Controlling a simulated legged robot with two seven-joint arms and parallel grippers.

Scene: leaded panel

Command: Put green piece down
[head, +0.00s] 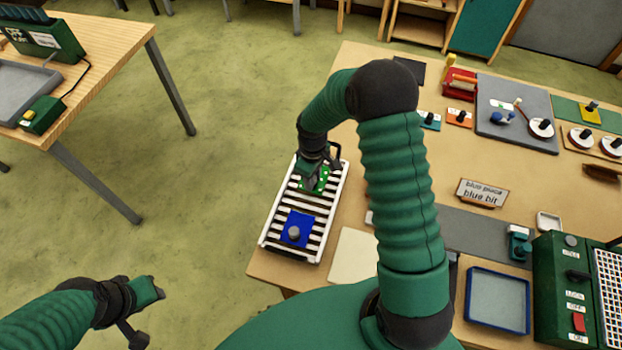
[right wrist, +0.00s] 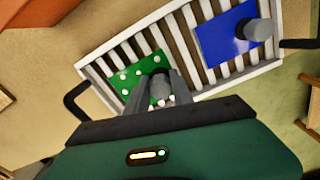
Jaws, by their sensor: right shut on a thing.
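The green piece (right wrist: 138,80) has white dots and a grey knob. It is at the far end of a white slatted rack (head: 272,226), flat on or just above the slats; I cannot tell which. My right gripper (right wrist: 162,92) is shut on its knob. In the head view the green piece (head: 314,180) is partly hidden by my right gripper (head: 313,172). A blue piece (head: 296,229) with a grey knob lies at the rack's near end, and it also shows in the right wrist view (right wrist: 228,32). My left gripper (head: 150,297) is over the floor; its jaws are unclear.
The rack stands at the left edge of the wooden table (head: 390,80). A sign (head: 483,193) reading "blue piece, blue bit", a blue-rimmed tray (head: 497,300) and a green control box (head: 565,290) are to the right. Open floor lies to the left.

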